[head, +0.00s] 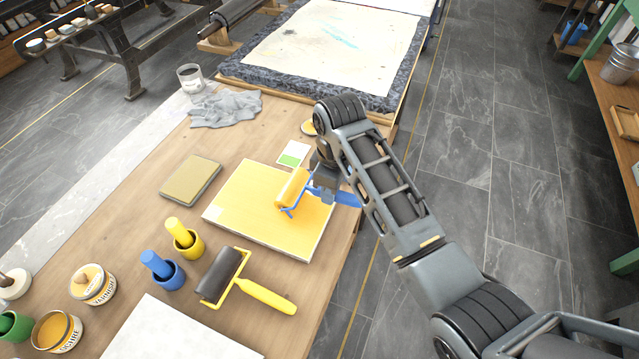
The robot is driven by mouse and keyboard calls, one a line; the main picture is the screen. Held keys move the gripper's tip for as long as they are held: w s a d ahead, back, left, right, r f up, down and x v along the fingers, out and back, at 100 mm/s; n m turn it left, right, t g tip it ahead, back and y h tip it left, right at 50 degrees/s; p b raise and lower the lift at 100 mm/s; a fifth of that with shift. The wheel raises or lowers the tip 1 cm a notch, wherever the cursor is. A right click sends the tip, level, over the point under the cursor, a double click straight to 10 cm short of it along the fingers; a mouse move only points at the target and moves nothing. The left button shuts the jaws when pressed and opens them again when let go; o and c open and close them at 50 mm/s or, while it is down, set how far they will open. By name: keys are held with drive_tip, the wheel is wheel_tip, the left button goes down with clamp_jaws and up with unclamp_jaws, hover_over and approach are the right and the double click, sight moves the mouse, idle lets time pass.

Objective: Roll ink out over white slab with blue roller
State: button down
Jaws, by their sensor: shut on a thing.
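A blue-handled roller (292,189) has its cylinder coated in yellow-orange ink. It is over the slab (250,218), whose top is covered in yellow-orange ink with pale edges showing. My gripper (325,190) is shut on the roller's blue handle, at the slab's right side. The blue handle end sticks out to the right, past my gripper. The roller looks to be at or very near the slab surface; I cannot tell whether it touches. My arm hides part of the table edge behind.
A yellow-handled roller (221,275) lies in front of the slab.

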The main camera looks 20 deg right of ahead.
drive_tip(key=s+d, duration=0.5)
drive_tip(key=d, duration=0.1)
drive_tip(key=shift+d, duration=0.2)
idle(0.4)
